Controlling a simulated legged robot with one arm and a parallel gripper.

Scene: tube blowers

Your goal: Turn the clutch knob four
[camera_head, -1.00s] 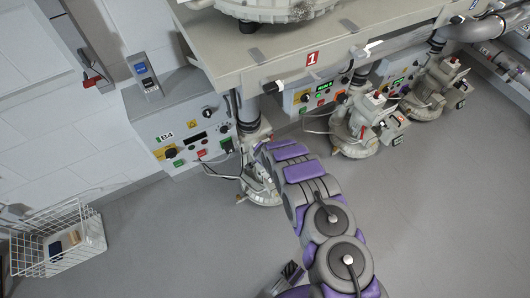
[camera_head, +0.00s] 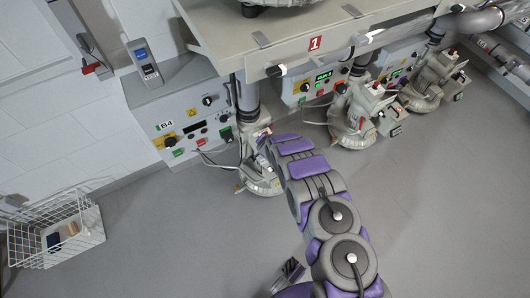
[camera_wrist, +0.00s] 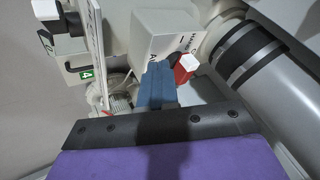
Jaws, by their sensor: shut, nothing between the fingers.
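In the wrist view, my gripper (camera_wrist: 158,72) shows as blue fingers pressed together with nothing between them. A red block with a white cap (camera_wrist: 187,63) sits just right of the fingertips, beside a pale box (camera_wrist: 166,35) with partly hidden lettering. It may be the clutch knob; I cannot tell whether the fingers touch it. A green label with a 4 (camera_wrist: 86,74) is at the left. In the head view, the pale pump unit (camera_head: 257,172) stands below the B4 panel (camera_head: 170,128), with my arm's end at its right. My fingers are hidden there.
A thick grey pipe with dark bands (camera_wrist: 250,50) runs close on the right in the wrist view. In the head view, a bench (camera_head: 225,40) overhangs the pumps, and another pump (camera_head: 355,115) stands to the right. A wire basket (camera_head: 85,235) is at the left. The floor between is clear.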

